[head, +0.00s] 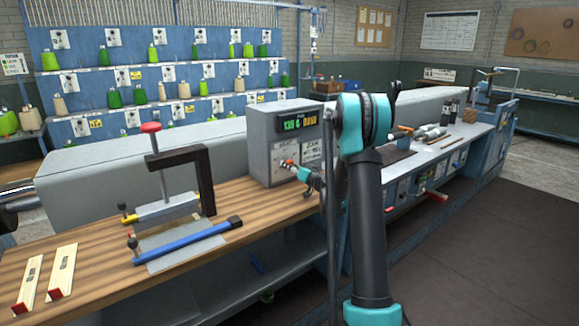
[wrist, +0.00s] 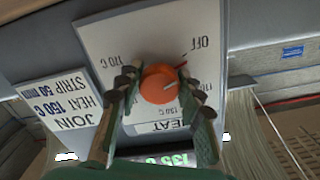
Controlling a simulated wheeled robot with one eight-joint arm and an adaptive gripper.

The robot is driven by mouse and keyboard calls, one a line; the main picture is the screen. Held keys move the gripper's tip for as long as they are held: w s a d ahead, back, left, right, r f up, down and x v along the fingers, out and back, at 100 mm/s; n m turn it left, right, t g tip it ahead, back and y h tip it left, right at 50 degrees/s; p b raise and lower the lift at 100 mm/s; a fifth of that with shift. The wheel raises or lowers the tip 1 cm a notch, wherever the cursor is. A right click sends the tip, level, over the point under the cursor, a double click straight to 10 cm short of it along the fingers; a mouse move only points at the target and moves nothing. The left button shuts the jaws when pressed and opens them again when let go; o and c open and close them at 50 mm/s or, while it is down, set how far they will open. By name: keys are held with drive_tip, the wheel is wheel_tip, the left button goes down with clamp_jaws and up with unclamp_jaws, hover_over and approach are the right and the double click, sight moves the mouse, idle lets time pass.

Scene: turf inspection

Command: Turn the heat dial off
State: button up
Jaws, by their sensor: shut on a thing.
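The heat dial is an orange round knob (wrist: 160,84) on a white plate (wrist: 120,35) marked OFF, 110 C, 130 C and 170 C, seen upside down in the wrist view. The box's display (head: 297,120) shows green digits like 135 C.
A wooden bench (head: 100,250) left of the box holds a clamp (head: 205,165) with a red knob, a blue bar (head: 185,240) and two pale strips. A label card (wrist: 62,105) is beside the dial plate. Tools lie on the bench beyond my arm.

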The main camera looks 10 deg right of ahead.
drive_tip(key=shift+d+n, duration=0.1)
drive_tip(key=shift+n, duration=1)
drive_tip(key=o, duration=1.2)
drive_tip(key=shift+c, duration=0.2)
drive_tip(key=v, duration=1.2)
drive_tip(key=shift+r, duration=0.1)
